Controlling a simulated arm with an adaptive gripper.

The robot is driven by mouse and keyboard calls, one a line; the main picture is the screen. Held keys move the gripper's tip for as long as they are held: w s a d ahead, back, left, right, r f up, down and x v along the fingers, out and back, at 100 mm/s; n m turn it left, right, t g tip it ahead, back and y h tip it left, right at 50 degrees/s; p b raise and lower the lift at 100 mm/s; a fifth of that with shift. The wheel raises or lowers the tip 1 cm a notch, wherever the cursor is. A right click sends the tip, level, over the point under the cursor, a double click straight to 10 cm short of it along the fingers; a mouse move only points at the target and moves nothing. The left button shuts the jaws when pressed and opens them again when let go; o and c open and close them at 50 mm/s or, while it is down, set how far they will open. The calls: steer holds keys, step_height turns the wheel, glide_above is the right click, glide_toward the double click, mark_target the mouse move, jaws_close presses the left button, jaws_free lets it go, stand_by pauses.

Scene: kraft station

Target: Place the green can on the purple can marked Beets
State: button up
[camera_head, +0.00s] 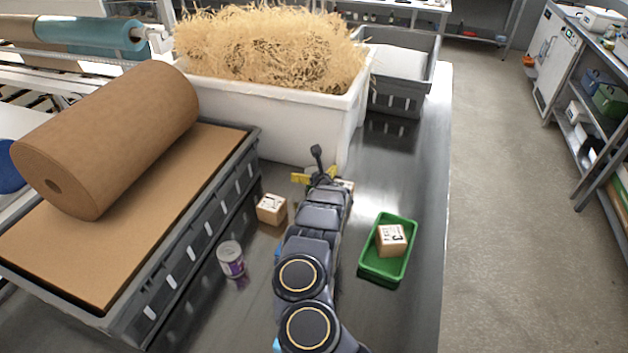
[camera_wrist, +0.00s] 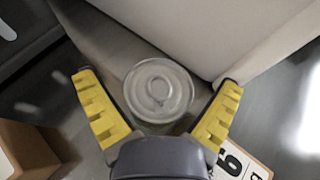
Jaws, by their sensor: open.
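The purple can (camera_head: 230,260) stands upright on the metal table, beside the grey crate; its label text is too small to read. My gripper (camera_head: 314,177) is at the foot of the white bin, farther back and to the right of the purple can. In the wrist view a can (camera_wrist: 158,92) with a grey ring-pull lid sits between my open yellow fingers, seen from above. Its side is mostly hidden, so I cannot tell its colour or label. The gap to the fingers is small, and it stands close to the bin wall.
A cardboard box (camera_head: 271,209) stands left of my gripper, and a numbered box (camera_wrist: 242,162) is close on its right. A green tray (camera_head: 367,263) holds another box (camera_head: 391,240). The white bin (camera_head: 270,118) with straw blocks the back. The grey crate (camera_head: 178,262) bears a brown roll (camera_head: 115,135).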

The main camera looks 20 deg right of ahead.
steer(key=shift+w+f, duration=0.1)
steer(key=shift+w, duration=0.25)
steer(key=c, duration=1.3)
step_height(320, 180, up, 27)
steer(key=s+a+r+n+y, duration=0.1)
steer(key=s+a+r+y, duration=0.1)
steer(key=s+a+r, duration=0.2)
steer(key=s+a+r+n+y, duration=0.2)
steer(key=s+a+r, duration=0.2)
steer(key=s+a, duration=0.4)
steer(key=s+a+r+n+y, duration=0.2)
steer(key=s+a+r, duration=0.2)
steer(key=a, duration=0.6)
steer(key=shift+s+a, duration=0.2)
steer(key=shift+s, duration=0.7)
